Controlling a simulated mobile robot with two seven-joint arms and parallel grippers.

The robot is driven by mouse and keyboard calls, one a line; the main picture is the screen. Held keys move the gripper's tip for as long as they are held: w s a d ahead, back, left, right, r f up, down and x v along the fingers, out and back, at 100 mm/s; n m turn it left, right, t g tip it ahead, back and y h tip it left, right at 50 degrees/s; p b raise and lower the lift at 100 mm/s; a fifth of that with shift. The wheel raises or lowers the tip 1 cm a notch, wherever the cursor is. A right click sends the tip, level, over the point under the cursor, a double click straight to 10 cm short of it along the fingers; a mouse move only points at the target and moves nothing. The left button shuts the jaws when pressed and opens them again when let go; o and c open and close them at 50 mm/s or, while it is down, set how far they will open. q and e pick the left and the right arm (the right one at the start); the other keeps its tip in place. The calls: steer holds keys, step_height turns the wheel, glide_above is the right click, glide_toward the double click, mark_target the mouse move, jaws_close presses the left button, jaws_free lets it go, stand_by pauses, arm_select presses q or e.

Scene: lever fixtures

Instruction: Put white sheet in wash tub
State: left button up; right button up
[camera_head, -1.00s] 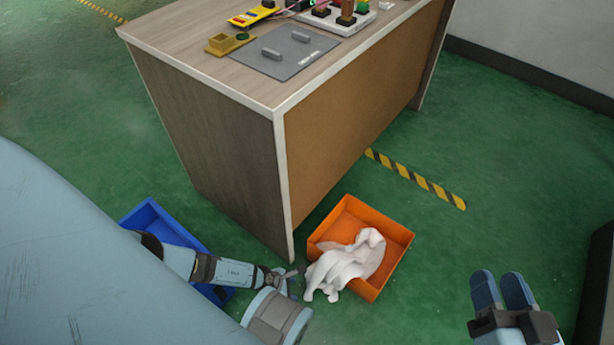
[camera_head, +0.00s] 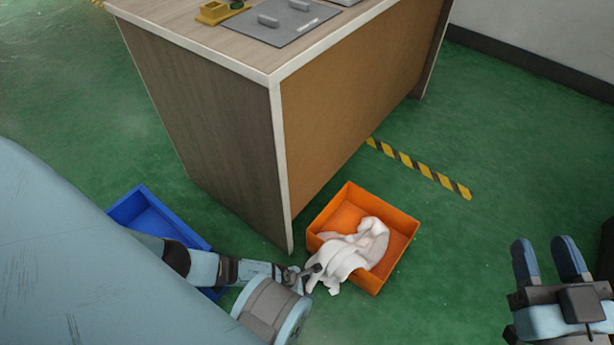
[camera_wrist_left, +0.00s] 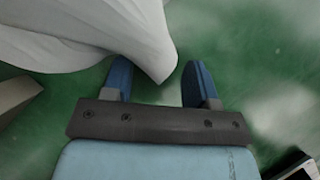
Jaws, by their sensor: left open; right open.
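The white sheet (camera_head: 358,250) lies crumpled in the orange tub (camera_head: 400,224), and part of it hangs over the tub's left side. My left gripper (camera_head: 310,272) is at this hanging end, beside the tub. In the left wrist view my left gripper (camera_wrist_left: 157,66) is open, and a corner of the white sheet (camera_wrist_left: 95,35) hangs by the left finger and reaches into the gap. My right gripper (camera_head: 547,246) is open and empty, well right of the tub. A blue tub (camera_head: 143,207) stands at the left, partly hidden by my left arm.
A wooden cabinet (camera_head: 205,130) stands right behind the tubs, with a grey plate (camera_head: 282,22) and a small yellow block (camera_head: 214,12) on top. Black-and-yellow tape (camera_head: 420,168) marks the green floor. Floor between the orange tub and my right gripper is clear.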

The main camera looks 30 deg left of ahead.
arm_select(q)
jaws_close()
stand_by(0.3)
